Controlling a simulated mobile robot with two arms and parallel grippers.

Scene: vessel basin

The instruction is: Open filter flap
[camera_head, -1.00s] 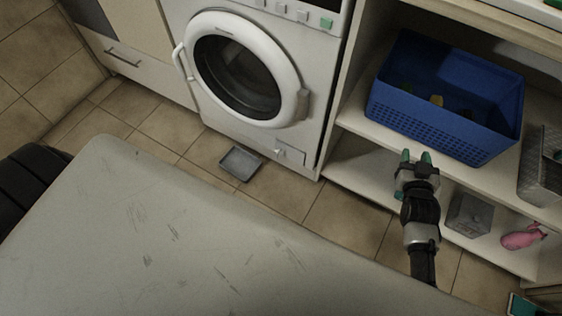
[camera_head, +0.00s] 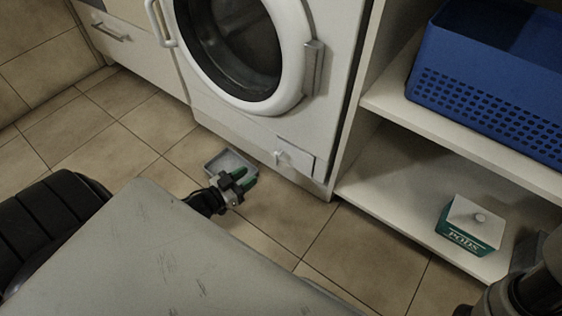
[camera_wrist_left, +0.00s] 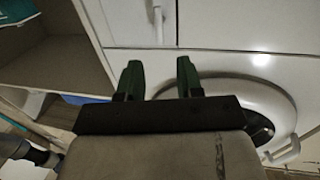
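The filter flap (camera_head: 300,156) is a small white panel low on the washing machine's front, with a white handle (camera_head: 278,157) on its left side. The flap looks closed. A white handle also shows upright at the top of the left wrist view (camera_wrist_left: 158,22). My left gripper (camera_head: 245,180) has green fingertips and is in front of and left of the flap, over the floor tray, apart from the handle. In the left wrist view its fingers (camera_wrist_left: 158,80) are spread with nothing between them. Part of my right arm shows at the lower right; its fingertips are hidden.
A grey tray (camera_head: 218,168) lies on the floor below the machine. The round washer door (camera_head: 290,92) is shut above. The shelf unit on the right holds a blue basket (camera_head: 480,105) and a pods box (camera_head: 468,226). A grey surface fills the near left.

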